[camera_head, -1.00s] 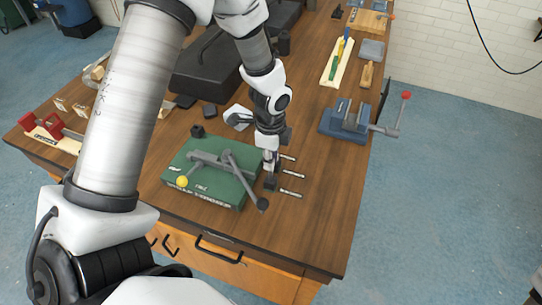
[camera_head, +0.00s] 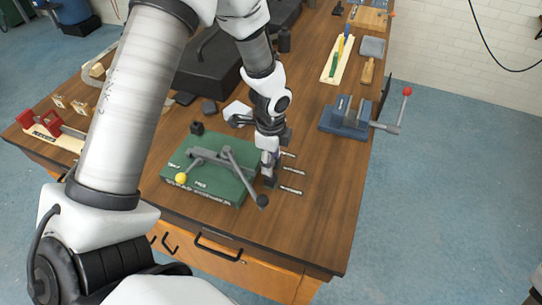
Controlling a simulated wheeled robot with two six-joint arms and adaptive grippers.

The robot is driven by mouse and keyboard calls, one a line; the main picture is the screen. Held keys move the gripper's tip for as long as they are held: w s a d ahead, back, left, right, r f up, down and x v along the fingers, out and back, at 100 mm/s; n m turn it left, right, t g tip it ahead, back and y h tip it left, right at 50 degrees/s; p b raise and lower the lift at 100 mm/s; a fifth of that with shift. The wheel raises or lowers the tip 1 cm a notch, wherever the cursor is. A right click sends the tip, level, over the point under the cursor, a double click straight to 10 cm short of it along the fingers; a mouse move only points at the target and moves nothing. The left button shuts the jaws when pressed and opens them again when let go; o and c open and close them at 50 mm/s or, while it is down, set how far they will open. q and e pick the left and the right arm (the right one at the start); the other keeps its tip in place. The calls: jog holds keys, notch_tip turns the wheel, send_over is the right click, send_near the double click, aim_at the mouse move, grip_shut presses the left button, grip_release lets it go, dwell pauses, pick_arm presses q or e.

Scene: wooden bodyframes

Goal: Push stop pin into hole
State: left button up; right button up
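The green base block (camera_head: 228,192) lies on the wooden table near its front edge, with a grey lever mechanism on top. One lever (camera_head: 242,176) ends in a black knob; a yellow knob (camera_head: 181,178) sits at the front left. Several slim metal pins (camera_head: 291,171) stick out or lie to the right of the block; I cannot tell which is the stop pin. My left gripper (camera_head: 270,180) points down at the block's right side, beside the pins. Its fingers are small and dark, so their opening is unclear. The hole is hidden or too small to see. My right gripper is not in view.
A blue vise (camera_head: 345,120) with a red-knobbed handle stands at the table's right edge. A large black case (camera_head: 218,62) lies behind my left arm. A red-and-wood fixture (camera_head: 50,128) sits at the left. The table's front right is clear.

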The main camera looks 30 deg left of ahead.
pick_arm(q)
notch_tip(320, 180, up, 12)
dwell(0.5)
dwell(0.7)
